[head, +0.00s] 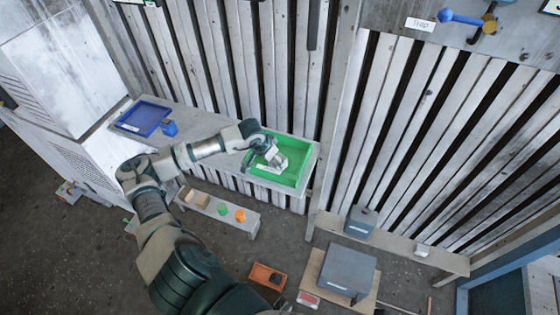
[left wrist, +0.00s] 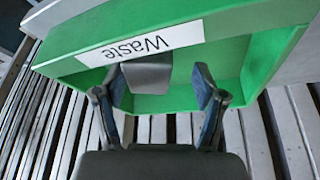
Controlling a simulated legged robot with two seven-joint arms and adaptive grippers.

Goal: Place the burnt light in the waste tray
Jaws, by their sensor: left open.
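The green waste tray (head: 298,177) stands at the right end of the grey bench. Its "Waste" label and front wall (left wrist: 75,62) show in the left wrist view. My left gripper (head: 270,154) is over the tray, its fingers (left wrist: 158,90) spread apart. A grey, blocky piece (left wrist: 148,73), apparently the burnt light, is between the fingers, close to the left one in the wrist view, with green tray behind it. I cannot tell whether it rests on the tray floor. My right gripper is not in view.
A blue tray (head: 144,118) and a small blue item (head: 169,128) are on the bench's left part. A low bench (head: 222,209) below holds small orange and green pieces. A slatted wall rises behind.

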